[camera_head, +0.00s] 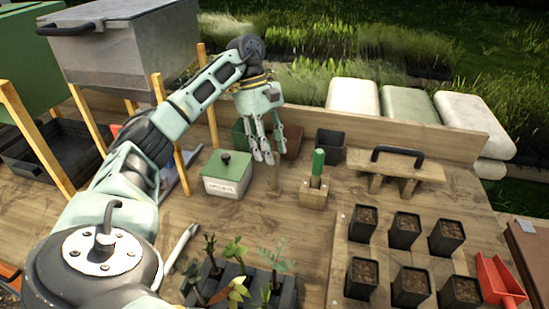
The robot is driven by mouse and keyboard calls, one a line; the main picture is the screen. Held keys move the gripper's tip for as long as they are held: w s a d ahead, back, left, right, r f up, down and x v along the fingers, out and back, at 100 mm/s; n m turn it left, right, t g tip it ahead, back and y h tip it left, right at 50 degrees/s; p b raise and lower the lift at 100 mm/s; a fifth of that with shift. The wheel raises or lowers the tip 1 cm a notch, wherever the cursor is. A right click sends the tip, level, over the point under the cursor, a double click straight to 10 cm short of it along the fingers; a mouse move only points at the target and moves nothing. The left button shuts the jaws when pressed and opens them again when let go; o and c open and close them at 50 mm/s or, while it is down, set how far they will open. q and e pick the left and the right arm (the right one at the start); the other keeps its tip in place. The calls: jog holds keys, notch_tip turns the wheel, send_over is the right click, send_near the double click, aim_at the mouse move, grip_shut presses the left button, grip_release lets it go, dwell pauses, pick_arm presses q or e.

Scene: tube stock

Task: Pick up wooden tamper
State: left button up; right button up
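My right gripper is not in view.
A wooden block with a green-handled tool (317,166) stands close on the right. A white box with green lid (226,176) is close on the left. A black-handled board (398,168), several soil pots (404,230) and seedlings (240,283) are around.

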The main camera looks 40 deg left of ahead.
aim_at(275, 165)
pick_arm(q)
jog(key=b+x, duration=0.4)
jog(key=x, duration=0.1)
jog(key=shift+a+f, duration=0.1)
jog(key=shift+f, duration=0.05)
jog(key=shift+c, duration=0.3)
grip_shut()
